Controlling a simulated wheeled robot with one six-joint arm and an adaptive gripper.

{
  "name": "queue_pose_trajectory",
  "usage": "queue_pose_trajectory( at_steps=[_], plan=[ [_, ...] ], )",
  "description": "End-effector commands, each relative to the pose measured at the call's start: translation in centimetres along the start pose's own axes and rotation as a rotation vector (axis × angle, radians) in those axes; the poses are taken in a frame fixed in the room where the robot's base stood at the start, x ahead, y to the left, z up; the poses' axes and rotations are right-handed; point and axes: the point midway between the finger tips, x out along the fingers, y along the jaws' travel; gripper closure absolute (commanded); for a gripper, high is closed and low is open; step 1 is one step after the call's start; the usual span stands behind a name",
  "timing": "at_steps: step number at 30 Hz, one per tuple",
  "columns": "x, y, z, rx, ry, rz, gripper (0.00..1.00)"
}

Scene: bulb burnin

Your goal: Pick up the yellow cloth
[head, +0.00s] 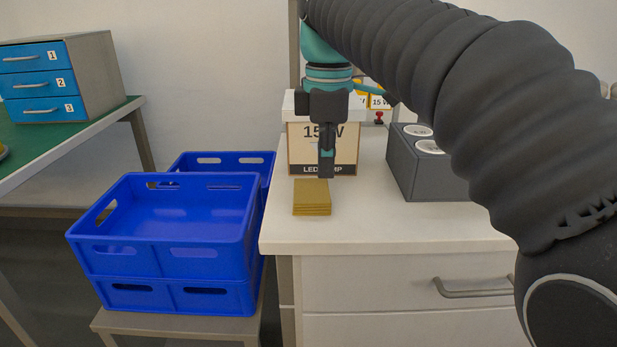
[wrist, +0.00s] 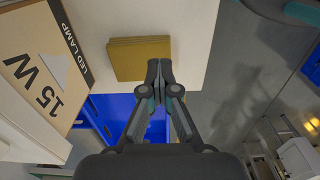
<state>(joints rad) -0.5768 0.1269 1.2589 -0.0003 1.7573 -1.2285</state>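The yellow cloth (head: 312,200) is a small, flat, folded-looking stack lying on the white counter near its front left edge. It also shows in the wrist view (wrist: 138,58), just beyond and left of the fingertips. My gripper (head: 326,175) points down right behind the cloth, its tips close to the cloth's back edge in the picture. In the wrist view my gripper (wrist: 160,68) has its two fingers together with nothing seen between them. Its tips overlap the cloth's edge there; I cannot tell whether they touch.
A "15 W LED LAMP" box (head: 342,160) stands behind the cloth. A dark grey block with round white discs (head: 420,178) stands to the right. Blue crates (head: 170,228) sit lower left beside the counter (head: 400,225). Counter space right of the cloth is clear.

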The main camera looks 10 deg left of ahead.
Motion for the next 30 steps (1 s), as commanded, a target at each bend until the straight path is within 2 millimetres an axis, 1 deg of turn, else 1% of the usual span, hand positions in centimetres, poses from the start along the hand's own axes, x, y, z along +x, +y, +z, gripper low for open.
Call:
queue_pose_trajectory(
  at_steps=[1, 6, 12, 18, 27, 28, 29, 30],
  plan=[
    [-0.9, -0.2, 1.3, 0.005, 0.001, 0.002, 1.0],
    [-3.0, -1.0, 4.7, 0.005, 0.001, 0.002, 1.0],
    [-4.6, -1.6, 7.4, 0.002, 0.001, 0.002, 1.0],
    [-5.2, -1.9, 8.5, 0.0, 0.001, 0.0, 1.0],
    [-5.3, -1.9, 8.6, -0.001, 0.001, 0.001, 1.0],
    [-5.3, -1.9, 8.6, -0.001, 0.001, 0.001, 0.95],
    [-5.3, -1.9, 8.6, -0.001, 0.001, 0.001, 0.87],
    [-5.3, -1.9, 8.6, -0.001, 0.001, 0.001, 0.77]
  ],
)
